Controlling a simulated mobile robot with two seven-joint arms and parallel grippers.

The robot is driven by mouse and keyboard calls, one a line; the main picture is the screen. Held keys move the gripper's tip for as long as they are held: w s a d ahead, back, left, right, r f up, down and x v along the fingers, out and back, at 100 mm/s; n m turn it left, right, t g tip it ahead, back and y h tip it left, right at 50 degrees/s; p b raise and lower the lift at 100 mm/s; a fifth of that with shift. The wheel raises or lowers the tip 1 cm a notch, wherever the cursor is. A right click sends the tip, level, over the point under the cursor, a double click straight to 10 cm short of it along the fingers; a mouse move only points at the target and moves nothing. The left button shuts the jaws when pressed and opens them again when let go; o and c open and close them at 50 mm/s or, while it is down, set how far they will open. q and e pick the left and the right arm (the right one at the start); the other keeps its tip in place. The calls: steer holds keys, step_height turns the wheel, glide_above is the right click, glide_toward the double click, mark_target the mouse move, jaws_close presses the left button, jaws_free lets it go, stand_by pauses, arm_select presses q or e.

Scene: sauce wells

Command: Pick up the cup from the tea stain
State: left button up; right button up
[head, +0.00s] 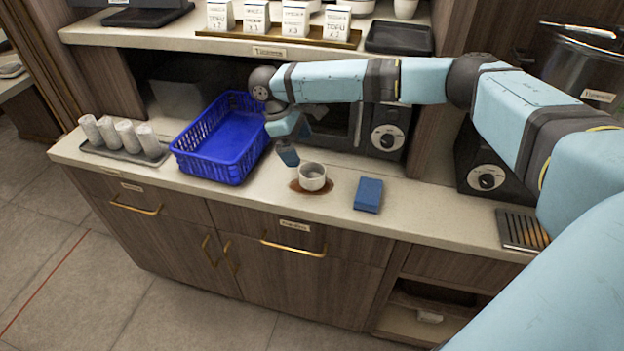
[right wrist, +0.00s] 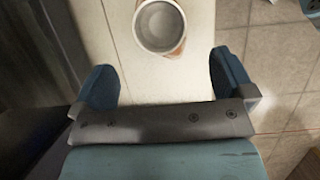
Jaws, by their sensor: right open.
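A small white cup (head: 312,176) stands upright on a brown tea stain (head: 296,186) on the counter. In the right wrist view the cup (right wrist: 160,27) lies ahead of my fingers, about midway between them, and a bit of the stain (right wrist: 178,50) shows at its edge. My right gripper (head: 289,155) is just left of the cup and a little behind it in the head view. In the wrist view its two fingers (right wrist: 165,85) are wide apart with nothing between them. My left gripper is not in view.
A blue basket (head: 222,138) stands left of the cup, close to my right gripper. A blue sponge (head: 368,194) lies to the right. A tray with rolled white towels (head: 126,138) is at the far left. The counter's front edge is near the cup.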

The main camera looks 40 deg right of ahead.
mark_target(315, 177)
steer(key=x, duration=1.1)
steer(key=shift+d, duration=0.1)
steer(key=shift+c, duration=0.2)
steer(key=shift+r, duration=0.1)
steer(key=c, duration=1)
